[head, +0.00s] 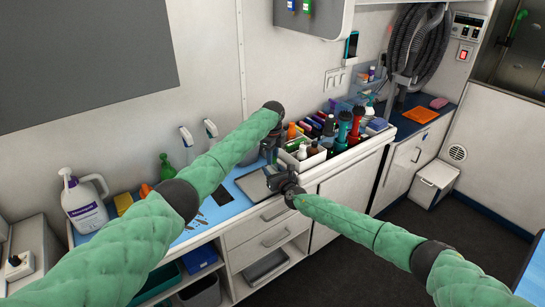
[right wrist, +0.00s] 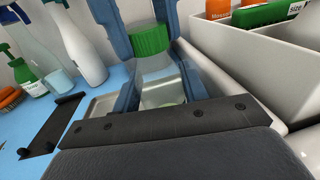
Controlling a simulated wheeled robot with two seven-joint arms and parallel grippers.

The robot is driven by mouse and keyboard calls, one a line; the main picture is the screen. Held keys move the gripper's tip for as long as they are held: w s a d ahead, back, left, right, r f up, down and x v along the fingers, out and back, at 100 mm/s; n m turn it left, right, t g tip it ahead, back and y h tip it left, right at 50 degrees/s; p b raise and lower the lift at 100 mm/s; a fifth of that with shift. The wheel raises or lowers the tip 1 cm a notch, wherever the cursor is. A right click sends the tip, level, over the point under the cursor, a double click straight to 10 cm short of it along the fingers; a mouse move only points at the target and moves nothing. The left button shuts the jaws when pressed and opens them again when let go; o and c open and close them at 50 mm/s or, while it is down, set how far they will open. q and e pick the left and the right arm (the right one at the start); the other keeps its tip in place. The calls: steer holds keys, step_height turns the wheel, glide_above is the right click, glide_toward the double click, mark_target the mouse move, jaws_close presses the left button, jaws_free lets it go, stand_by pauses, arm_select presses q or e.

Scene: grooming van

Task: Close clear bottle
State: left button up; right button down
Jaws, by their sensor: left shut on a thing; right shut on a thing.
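The clear bottle (right wrist: 160,76) stands upright in the right wrist view, with a green cap (right wrist: 150,40) at its top. Whether the cap is fully seated cannot be told. My right gripper (right wrist: 158,92) is shut on the bottle's body, its blue fingers on either side. My left gripper (right wrist: 148,22) reaches down from above and is shut on the green cap. In the head view, my left gripper (head: 269,152) is just above my right gripper (head: 284,182), over the blue counter mat. The bottle is mostly hidden there by the grippers.
A metal tray (head: 252,188) lies under the grippers on the blue mat (head: 215,207). White bins (head: 303,163) with bottles stand close to the right. Spray bottles (head: 187,145) and a white jug (head: 84,203) stand at the left and back. A flat black item (right wrist: 50,128) lies at the left.

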arm_select(q)
steer(key=o, duration=1.2)
steer(key=shift+r, duration=0.1)
steer(key=shift+c, duration=0.2)
arm_select(e)
steer(key=shift+s, duration=0.1)
arm_select(q)
step_height(320, 180, up, 12)
arm_select(e)
steer(key=c, duration=0.7)
jaws_free()
arm_select(q)
steer(key=shift+f+b, duration=0.35)
arm_select(e)
steer(key=shift+v, duration=3.8)
steer(key=shift+f, duration=0.1)
